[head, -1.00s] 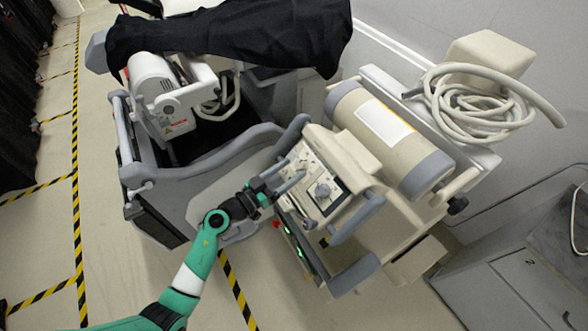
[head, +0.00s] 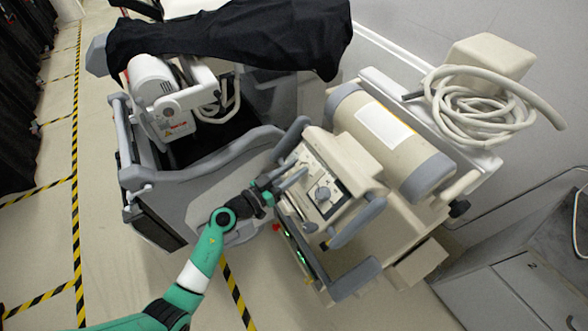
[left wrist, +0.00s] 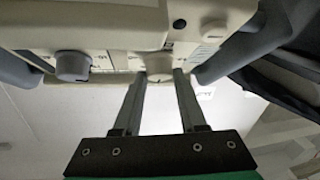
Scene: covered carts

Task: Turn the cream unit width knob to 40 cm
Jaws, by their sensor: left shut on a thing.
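The cream unit (head: 352,160) stands right of centre in the head view. Its control panel (head: 318,190) faces up and carries a pale knob in its middle. My left gripper (head: 284,184) reaches the panel's left edge from the left. In the left wrist view my left gripper (left wrist: 160,76) has its two fingers on either side of a cream round knob (left wrist: 159,63), shut on it. A second, greyer knob (left wrist: 73,66) sits to its left on the same face. The scale markings are too small to read. My right gripper is out of view.
Grey handles (head: 357,221) flank the panel. A grey cart (head: 150,195) with a white device (head: 160,100) and black cover (head: 230,40) stands at the left. A coiled hose (head: 470,110) lies behind the unit. The striped floor at lower left is clear.

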